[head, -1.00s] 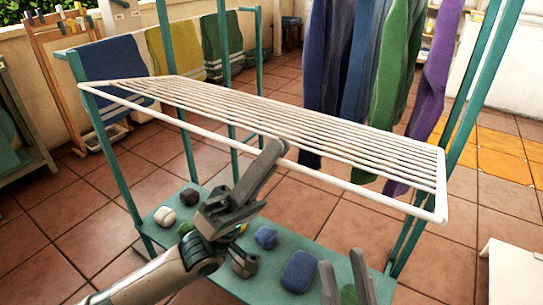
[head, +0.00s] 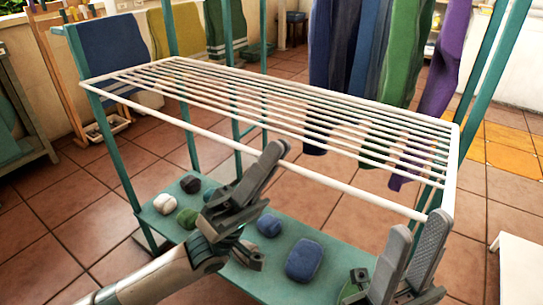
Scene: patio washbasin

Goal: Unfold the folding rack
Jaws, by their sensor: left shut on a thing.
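The white folding rack (head: 185,122) is a slatted panel extending out from the teal frame (head: 112,150), with its long front bar toward me. Its slats run lengthwise, and its surface slopes down to the right in the picture. My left gripper (head: 277,158) is at the middle of the front bar, shut on it; the fingers hide part of the bar. My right gripper (head: 420,225) is upright at the front right corner of the rack, its two fingers apart. I cannot tell whether it touches the bar.
Blue, green and purple garments (head: 400,60) hang behind the rack. Towels (head: 180,55) hang at the back left. A white surface (head: 518,265) stands at the right.

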